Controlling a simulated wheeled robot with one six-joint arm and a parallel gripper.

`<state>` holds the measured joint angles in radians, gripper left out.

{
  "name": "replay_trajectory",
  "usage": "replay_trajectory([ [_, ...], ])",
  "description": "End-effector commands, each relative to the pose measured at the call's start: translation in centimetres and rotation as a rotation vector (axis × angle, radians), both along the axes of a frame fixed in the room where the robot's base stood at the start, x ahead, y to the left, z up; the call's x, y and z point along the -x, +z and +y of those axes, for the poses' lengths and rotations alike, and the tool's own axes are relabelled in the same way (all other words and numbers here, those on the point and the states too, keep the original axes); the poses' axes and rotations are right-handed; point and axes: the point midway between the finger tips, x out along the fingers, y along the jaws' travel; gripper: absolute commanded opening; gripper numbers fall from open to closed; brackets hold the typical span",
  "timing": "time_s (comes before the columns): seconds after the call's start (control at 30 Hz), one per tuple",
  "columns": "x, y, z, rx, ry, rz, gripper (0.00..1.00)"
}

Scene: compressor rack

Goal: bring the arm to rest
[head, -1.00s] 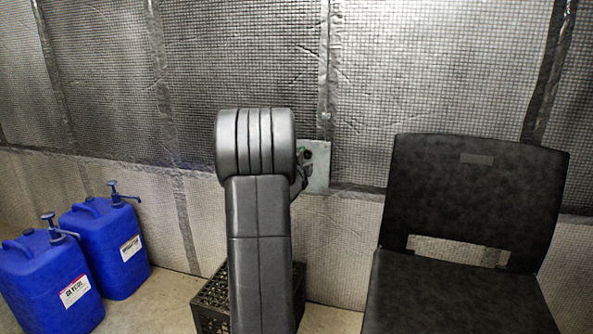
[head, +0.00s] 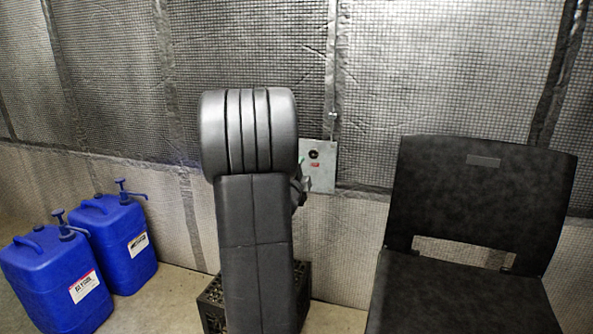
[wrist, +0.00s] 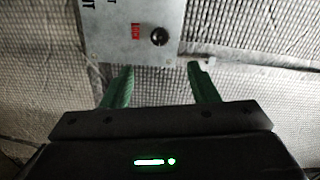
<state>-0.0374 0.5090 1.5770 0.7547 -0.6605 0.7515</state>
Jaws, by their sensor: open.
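My gripper (wrist: 160,88) shows in the wrist view with its two green fingers spread apart and nothing between them. Beyond the fingertips is a grey metal wall plate (wrist: 115,30) with a black round knob (wrist: 159,36) and a red label. In the head view my arm (head: 255,240) stands upright in the middle and hides most of the gripper. The same plate (head: 322,180) shows just right of the arm, with its knob (head: 314,154) in sight.
Two blue jugs with pumps (head: 55,285) (head: 118,245) stand on the floor at left. A black chair (head: 475,205) is at right. A black crate (head: 212,302) sits behind my arm. A quilted foil wall (head: 430,70) closes off the back.

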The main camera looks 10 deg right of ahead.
Motion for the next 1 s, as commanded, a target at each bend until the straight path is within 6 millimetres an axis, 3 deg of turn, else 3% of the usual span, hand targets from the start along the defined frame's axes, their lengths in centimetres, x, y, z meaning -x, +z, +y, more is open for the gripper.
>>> replay_trajectory([
  [0.17,-1.2,-0.1,-0.6,0.0,-0.002,0.0,0.54],
  [0.7,-9.5,-0.1,-4.0,0.0,-0.001,0.0,0.54],
  [1.0,-12.3,0.0,-5.2,0.0,-0.001,0.001,0.54],
])
